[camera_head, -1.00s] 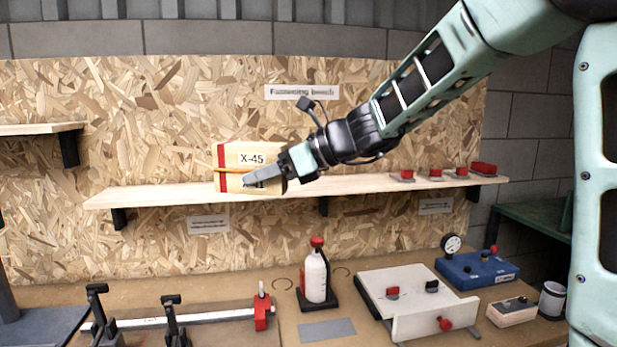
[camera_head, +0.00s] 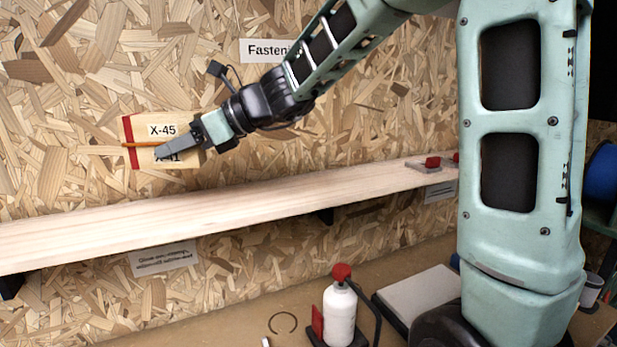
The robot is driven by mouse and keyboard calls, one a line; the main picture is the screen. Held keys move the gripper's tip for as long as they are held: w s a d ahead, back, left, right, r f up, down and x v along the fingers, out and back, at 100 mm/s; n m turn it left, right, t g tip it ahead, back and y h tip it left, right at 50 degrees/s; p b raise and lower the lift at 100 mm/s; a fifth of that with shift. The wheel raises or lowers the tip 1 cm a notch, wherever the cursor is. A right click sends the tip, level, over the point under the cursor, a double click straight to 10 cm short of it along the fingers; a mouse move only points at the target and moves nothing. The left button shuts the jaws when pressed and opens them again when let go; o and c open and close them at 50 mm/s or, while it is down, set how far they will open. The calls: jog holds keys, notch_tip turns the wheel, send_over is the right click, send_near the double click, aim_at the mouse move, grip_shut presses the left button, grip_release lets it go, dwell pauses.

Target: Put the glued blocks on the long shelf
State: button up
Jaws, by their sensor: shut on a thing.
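The glued blocks (camera_head: 150,129) are two pale wooden blocks stacked with an orange glue line between them. They have a red left end and labels X-45 above and X-41 below, the lower one partly covered by a finger. My gripper (camera_head: 172,147) is shut on them from the right. The long shelf (camera_head: 230,206) is a pale plank along the chipboard wall. The blocks appear above its surface in the picture, with a gap below them. The far finger is hidden behind the blocks.
The shelf's left and middle stretch is bare. Red clamps (camera_head: 432,162) sit at its right part. Below, a white glue bottle (camera_head: 340,312) with a red cap stands on the bench. A white board fixture (camera_head: 418,300) lies to its right, partly behind my body.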

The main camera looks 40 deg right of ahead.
aim_at(189, 216)
jog(key=shift+w, duration=0.3)
notch_tip(189, 216, down, 10)
jog(key=shift+s+r, duration=0.1)
dwell(0.3)
jog(key=shift+f, duration=0.25)
jog(key=o, duration=1)
jog(key=shift+r, duration=0.15)
jog(key=shift+r+p, duration=0.2)
jog(key=shift+p, duration=0.15)
jog(key=b+v, duration=0.1)
jog(key=v, duration=1.1)
jog(key=shift+f+b, duration=0.2)
jog(key=shift+b, duration=0.2)
